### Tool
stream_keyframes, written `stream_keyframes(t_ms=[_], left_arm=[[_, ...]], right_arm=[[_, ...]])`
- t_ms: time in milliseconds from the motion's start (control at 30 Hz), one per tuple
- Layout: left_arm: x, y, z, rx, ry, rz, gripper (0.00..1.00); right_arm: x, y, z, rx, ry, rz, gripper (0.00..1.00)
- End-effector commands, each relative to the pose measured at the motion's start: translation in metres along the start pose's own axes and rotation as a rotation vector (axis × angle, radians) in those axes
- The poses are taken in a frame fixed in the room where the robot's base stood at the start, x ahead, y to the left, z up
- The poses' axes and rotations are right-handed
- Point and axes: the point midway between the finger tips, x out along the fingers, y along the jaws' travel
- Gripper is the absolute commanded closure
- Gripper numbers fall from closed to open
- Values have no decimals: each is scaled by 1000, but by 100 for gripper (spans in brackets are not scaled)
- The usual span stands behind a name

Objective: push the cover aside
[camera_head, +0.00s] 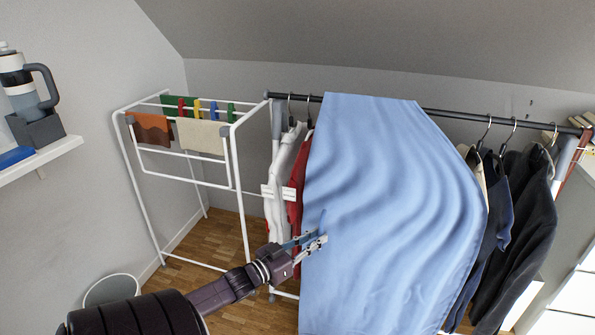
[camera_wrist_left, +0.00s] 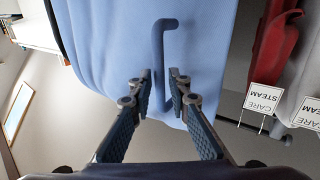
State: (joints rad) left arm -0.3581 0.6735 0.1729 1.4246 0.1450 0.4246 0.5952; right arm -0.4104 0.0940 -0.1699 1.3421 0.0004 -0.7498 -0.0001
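A blue cover (camera_head: 390,190) hangs over the middle of a clothes rail and fills the top of the left wrist view (camera_wrist_left: 100,40). A darker blue bar-shaped handle (camera_wrist_left: 157,48) stands on its face; a bit of it shows in the head view (camera_head: 322,219) near the cover's left edge. My left gripper (camera_head: 318,240) is at that handle. In the left wrist view its fingertips (camera_wrist_left: 160,80) are parted, with the handle's lower end in line with the gap between them. I cannot tell whether they touch it. My right gripper is not in view.
The dark rail (camera_head: 452,114) carries white and red garments (camera_head: 297,190) left of the cover and dark clothes (camera_head: 530,200) right of it. A white drying rack (camera_head: 140,185) stands at left, a bin (camera_head: 112,290) below it. A shelf (camera_head: 45,160) juts from the wall.

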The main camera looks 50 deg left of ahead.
Motion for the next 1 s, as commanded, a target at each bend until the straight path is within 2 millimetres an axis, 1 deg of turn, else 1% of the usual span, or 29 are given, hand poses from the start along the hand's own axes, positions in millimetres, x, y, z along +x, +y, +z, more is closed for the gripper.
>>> stream_keyframes(t_ms=[33, 300, 400, 500, 667, 1000], left_arm=[[-10, 0, 2, 0, -4, 0, 83], [-64, 0, 2, -2, -5, -1, 83], [-80, 0, 2, -1, -5, -2, 83], [-91, 0, 1, -1, -3, -1, 83], [-100, -1, 1, -1, -2, -2, 83], [-100, 0, 0, 0, -1, -1, 83]], right_arm=[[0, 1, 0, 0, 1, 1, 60], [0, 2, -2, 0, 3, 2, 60], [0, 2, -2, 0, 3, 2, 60], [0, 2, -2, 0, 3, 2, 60], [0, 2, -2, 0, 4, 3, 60], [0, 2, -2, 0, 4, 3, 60]])
